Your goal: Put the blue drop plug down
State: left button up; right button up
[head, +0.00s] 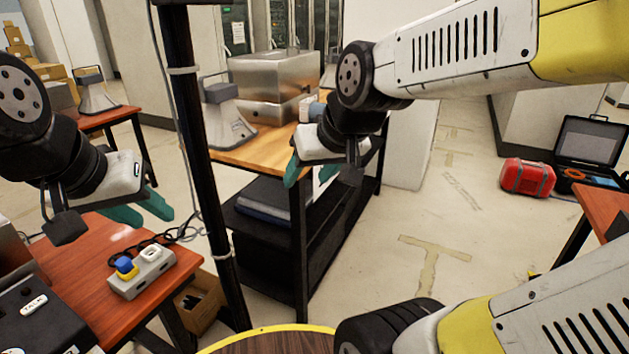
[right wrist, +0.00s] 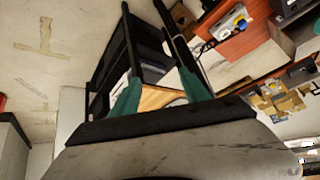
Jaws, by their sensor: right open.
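The blue drop plug (head: 126,266), blue with a yellow part, is at the left end of a white socket strip (head: 143,273) on the red-brown table at lower left. I cannot tell how deep it sits. It shows small in the right wrist view (right wrist: 241,23). My left gripper (head: 155,218) is above and behind the strip, its two teal fingers apart and nothing between them. My right gripper (head: 306,176) is farther right, in front of the wooden bench, open and empty. Its spread teal fingers also show in the right wrist view (right wrist: 157,85).
A black post (head: 200,150) stands between my two grippers. A wooden bench (head: 262,152) holds metal boxes (head: 275,75) and a grey stand. A black device marked TALK (head: 40,320) is at lower left.

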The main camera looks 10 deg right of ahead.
jog(key=s+d+m, duration=0.1)
jog(key=s+d, duration=0.1)
jog(key=s, duration=0.4)
jog(key=shift+r+g, duration=0.2)
jog(key=shift+g, duration=0.2)
dwell(2.7)
